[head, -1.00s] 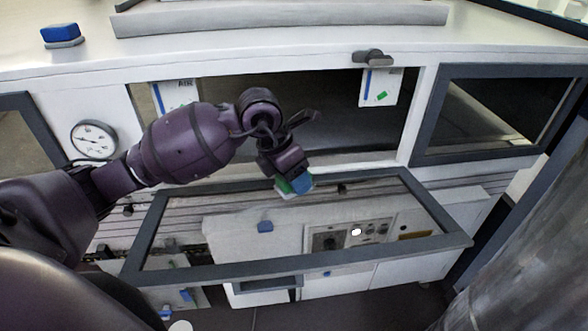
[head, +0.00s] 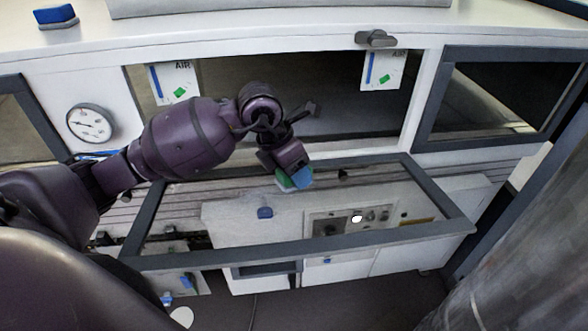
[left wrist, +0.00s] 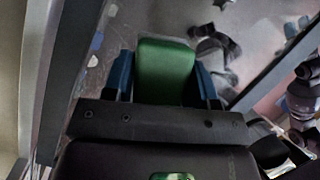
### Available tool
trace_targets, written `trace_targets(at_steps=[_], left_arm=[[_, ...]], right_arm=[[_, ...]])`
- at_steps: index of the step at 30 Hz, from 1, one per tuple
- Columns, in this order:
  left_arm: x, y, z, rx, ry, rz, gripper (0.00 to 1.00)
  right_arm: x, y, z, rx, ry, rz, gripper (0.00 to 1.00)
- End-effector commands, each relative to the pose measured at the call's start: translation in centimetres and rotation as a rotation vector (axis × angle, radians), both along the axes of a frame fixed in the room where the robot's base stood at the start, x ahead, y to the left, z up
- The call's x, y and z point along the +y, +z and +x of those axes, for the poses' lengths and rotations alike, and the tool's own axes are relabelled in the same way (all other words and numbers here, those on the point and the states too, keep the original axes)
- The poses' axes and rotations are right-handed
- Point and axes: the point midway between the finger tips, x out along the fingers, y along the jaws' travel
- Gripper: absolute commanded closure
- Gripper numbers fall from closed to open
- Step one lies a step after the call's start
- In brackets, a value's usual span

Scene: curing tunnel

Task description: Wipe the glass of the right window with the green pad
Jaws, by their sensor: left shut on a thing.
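My left gripper (head: 293,177) is shut on the green pad (head: 284,184), in front of the middle opening. In the left wrist view the green pad (left wrist: 165,70) sits between the two blue fingertips of the left gripper (left wrist: 165,82). The pad is over the far part of a dark-framed glass panel (head: 420,235) that slopes out below the middle opening; I cannot tell whether it touches the glass. The right window (head: 500,95), dark-framed and closed, is at the right, well apart from the pad. My right gripper is not in view.
A dark handle (head: 376,39) sits above the middle opening. Two white cards with blue and green marks, a left card (head: 175,82) and a right card (head: 383,70), hang at it. A round gauge (head: 90,123) is at the left. A blue block (head: 55,16) lies on top.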

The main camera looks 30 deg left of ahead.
Motion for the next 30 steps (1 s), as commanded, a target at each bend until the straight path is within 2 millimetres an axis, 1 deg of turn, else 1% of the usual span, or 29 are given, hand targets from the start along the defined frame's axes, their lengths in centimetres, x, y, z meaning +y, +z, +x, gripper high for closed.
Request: trace_targets(at_steps=[8, 21, 30], left_arm=[[0.0, -0.5, -0.1, 0.0, 0.0, 0.0, 0.67], [-0.1, -1.2, -0.2, 0.0, 0.0, 0.0, 0.67], [-0.2, -1.7, -0.2, 0.0, 0.0, 0.0, 0.67]], right_arm=[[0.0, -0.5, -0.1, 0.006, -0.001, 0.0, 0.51], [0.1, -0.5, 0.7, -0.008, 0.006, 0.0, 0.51], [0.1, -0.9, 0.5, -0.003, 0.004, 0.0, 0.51]])
